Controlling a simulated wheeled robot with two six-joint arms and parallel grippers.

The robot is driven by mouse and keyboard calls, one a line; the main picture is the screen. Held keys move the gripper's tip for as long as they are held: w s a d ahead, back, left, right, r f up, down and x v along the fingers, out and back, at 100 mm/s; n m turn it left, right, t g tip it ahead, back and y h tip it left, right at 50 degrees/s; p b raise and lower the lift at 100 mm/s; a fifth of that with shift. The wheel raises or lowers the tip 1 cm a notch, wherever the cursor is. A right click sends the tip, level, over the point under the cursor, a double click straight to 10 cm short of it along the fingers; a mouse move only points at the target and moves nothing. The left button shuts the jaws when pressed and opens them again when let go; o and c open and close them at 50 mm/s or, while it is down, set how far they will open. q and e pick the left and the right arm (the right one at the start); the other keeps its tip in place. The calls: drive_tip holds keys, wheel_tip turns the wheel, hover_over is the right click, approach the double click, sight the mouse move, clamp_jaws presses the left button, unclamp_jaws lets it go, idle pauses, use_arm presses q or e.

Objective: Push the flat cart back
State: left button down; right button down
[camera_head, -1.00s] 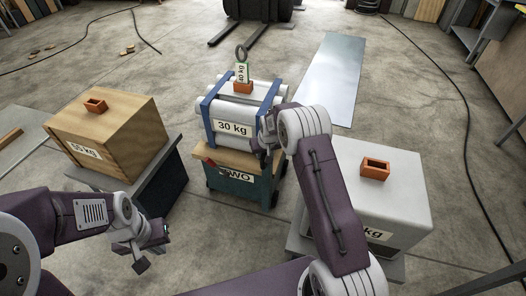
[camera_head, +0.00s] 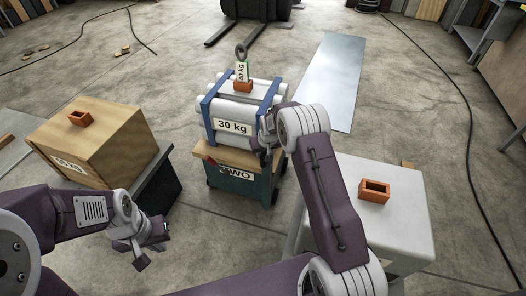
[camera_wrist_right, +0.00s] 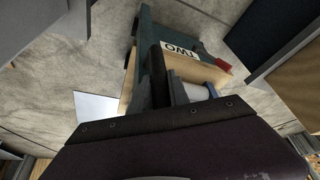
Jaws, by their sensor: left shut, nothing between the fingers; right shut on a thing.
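The teal cart (camera_head: 240,185) marked TWO stands in the middle of the head view, with a light wooden top edge. It carries white cylinders (camera_head: 232,110) in blue straps, labelled 30 kg. The cart also shows in the right wrist view (camera_wrist_right: 150,30). My left gripper (camera_head: 150,252) is shut and empty, left of the cart and apart from it.
A wooden crate (camera_head: 95,145) on a dark stand is close on the left. A white box (camera_head: 400,225) with an orange block stands close on the right. A metal sheet (camera_head: 334,75) lies on the floor behind. Forklift forks (camera_head: 245,32) are farther back; open concrete lies between.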

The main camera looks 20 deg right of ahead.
drive_tip(key=shift+d, duration=0.1)
drive_tip(key=c, duration=1.3)
unclamp_jaws()
drive_tip(key=shift+o, duration=0.2)
drive_tip(key=shift+d+f, duration=0.1)
drive_tip(key=shift+d, duration=0.05)
drive_tip(key=shift+r, duration=0.2)
drive_tip(key=p+v, duration=0.1)
drive_tip(key=v, duration=0.7)
drive_tip(key=shift+s+r, duration=0.2)
drive_tip(key=shift+r, duration=0.1)
